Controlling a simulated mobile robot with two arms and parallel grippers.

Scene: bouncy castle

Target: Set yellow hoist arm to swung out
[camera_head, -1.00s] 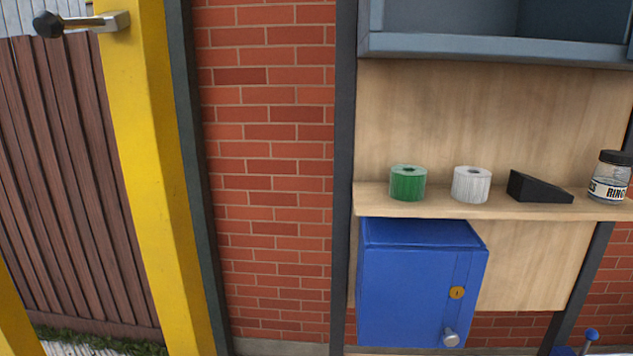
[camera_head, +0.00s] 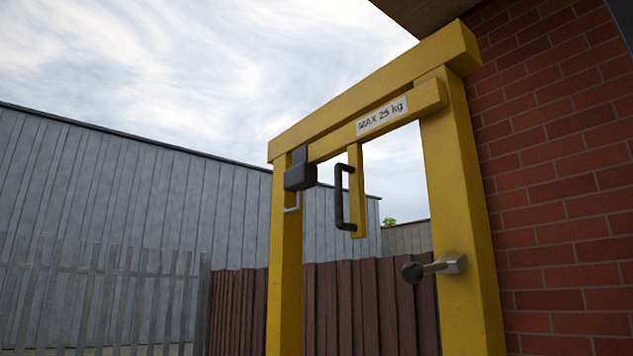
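The yellow hoist arm (camera_head: 400,108) is a beam marked "MAX 25 kg" just under the top beam of a yellow frame (camera_head: 290,130). It lies roughly in line with the top beam, running from the right post to the left post. A dark grey block (camera_head: 300,177) with a pale hook below hangs at its left end. A yellow bar (camera_head: 356,190) hangs down from the arm and carries a black handle (camera_head: 341,196). Neither of my grippers is in the picture.
A lever with a dark round knob (camera_head: 412,272) sticks out from the right post. A brick wall (camera_head: 560,200) stands close on the right. A brown fence (camera_head: 335,300) and a grey picket fence (camera_head: 100,300) stand behind, with a grey corrugated wall (camera_head: 120,190) at the left.

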